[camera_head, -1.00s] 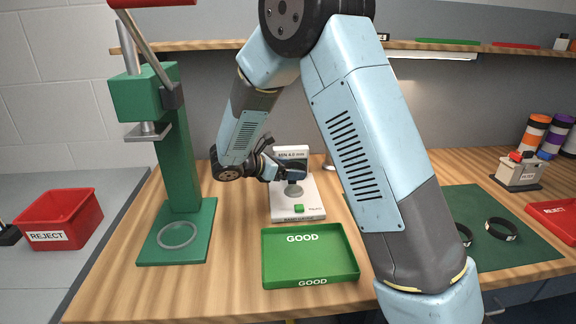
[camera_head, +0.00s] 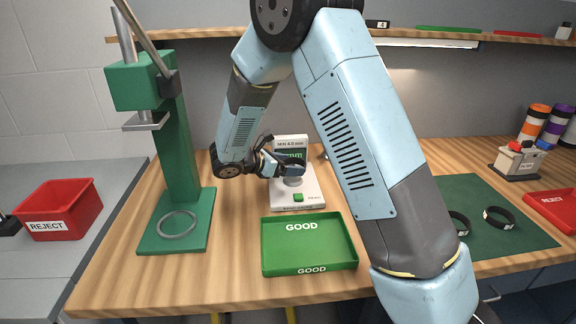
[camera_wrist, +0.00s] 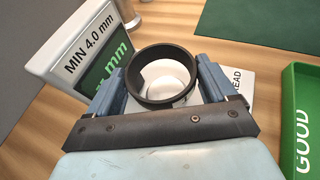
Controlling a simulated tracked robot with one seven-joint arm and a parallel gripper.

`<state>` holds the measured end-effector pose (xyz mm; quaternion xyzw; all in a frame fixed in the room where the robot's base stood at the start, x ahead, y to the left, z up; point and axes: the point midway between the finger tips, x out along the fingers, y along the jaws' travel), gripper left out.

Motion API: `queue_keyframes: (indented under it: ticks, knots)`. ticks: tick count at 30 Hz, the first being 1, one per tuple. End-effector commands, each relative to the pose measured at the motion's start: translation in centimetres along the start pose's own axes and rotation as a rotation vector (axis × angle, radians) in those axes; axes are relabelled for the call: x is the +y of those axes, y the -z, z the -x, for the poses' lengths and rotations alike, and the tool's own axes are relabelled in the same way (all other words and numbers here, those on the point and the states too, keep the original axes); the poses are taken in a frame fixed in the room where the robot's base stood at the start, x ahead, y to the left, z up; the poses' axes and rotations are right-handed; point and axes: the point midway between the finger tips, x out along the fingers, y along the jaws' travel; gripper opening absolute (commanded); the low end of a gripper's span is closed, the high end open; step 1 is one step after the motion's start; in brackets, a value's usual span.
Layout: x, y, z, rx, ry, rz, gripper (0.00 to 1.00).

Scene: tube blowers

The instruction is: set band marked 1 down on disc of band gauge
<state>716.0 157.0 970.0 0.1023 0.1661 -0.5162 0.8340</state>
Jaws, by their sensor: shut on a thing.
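My gripper (camera_wrist: 160,88) is shut on a black band (camera_wrist: 140,75), one finger on each side of it. The band is a ring, seen from above in the wrist view. The pale disc (camera_wrist: 168,76) of the band gauge shows through the ring's opening. I cannot tell whether the band touches the disc. In the head view my gripper (camera_head: 282,170) is over the white band gauge (camera_head: 310,190), and the band is hard to make out. No mark on the band is readable. The gauge's upright panel (camera_wrist: 70,50) reads MIN 4.0 mm above a green screen.
A green GOOD tray (camera_head: 308,243) lies in front of the gauge. A green press (camera_head: 183,150) stands to the left, with a ring on its base. Other black bands (camera_head: 499,218) lie on a green mat (camera_head: 478,190) to the right. A red REJECT bin (camera_head: 60,210) is far left.

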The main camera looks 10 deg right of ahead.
Motion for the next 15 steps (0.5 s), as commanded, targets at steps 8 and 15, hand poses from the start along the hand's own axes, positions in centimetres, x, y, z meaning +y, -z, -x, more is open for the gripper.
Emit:
queue_keyframes:
  ticks: [8,15]
  knots:
    - [0.0,0.03,-0.02,0.0,0.0,0.0,0.55]
    - [0.01,0.42,-0.18,0.0,0.0,0.0,0.55]
